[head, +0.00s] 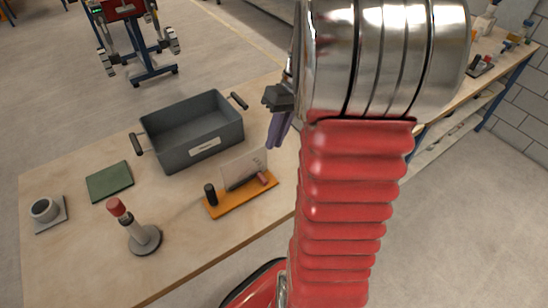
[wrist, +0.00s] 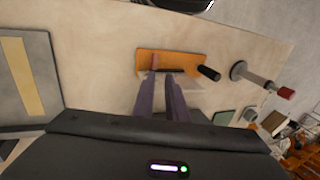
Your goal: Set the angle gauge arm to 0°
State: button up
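The angle gauge (head: 226,207) has an orange base with a pale upright plate, a dark arm low across the plate, a small red piece at its right and a black knob at its left end. The arm looks tilted a little; I cannot read its angle. In the wrist view the orange base (wrist: 190,58) lies ahead of the fingertips, and the arm is partly hidden by plate and fingers. My gripper (wrist: 160,77) is open, its two purple fingers apart with nothing seen between them. In the head view one purple finger (head: 278,131) shows above and right of the gauge.
A grey bin (head: 196,152) with black handles stands behind the gauge. The wooden table's front edge (head: 215,262) lies near.

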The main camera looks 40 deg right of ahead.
jog(key=a+r+h, duration=0.1)
jog(key=a+r, duration=0.1)
jog(key=a, duration=0.2)
jog(key=s+a+r+h, duration=0.1)
jog(key=a+r, duration=0.1)
jog(key=a, duration=0.2)
jog(key=a+r+t, duration=0.1)
jog(key=a+r, duration=0.1)
jog(key=a, duration=0.2)
jog(key=shift+s+a+n+h, duration=0.15)
jog(key=shift+a+n+h, duration=0.1)
jog(key=shift+n+h, duration=0.15)
grip_shut()
jog(key=s+a+r+t, duration=0.1)
jog(key=s+a+t, duration=0.1)
jog(key=a, duration=0.3)
jog(key=s+a+r+t+h, duration=0.1)
jog(key=s+a+r+t, duration=0.1)
jog(key=s+a, duration=0.2)
jog(key=shift+a+n, duration=0.3)
jog(key=shift+a, duration=0.55)
jog(key=shift+a, duration=0.1)
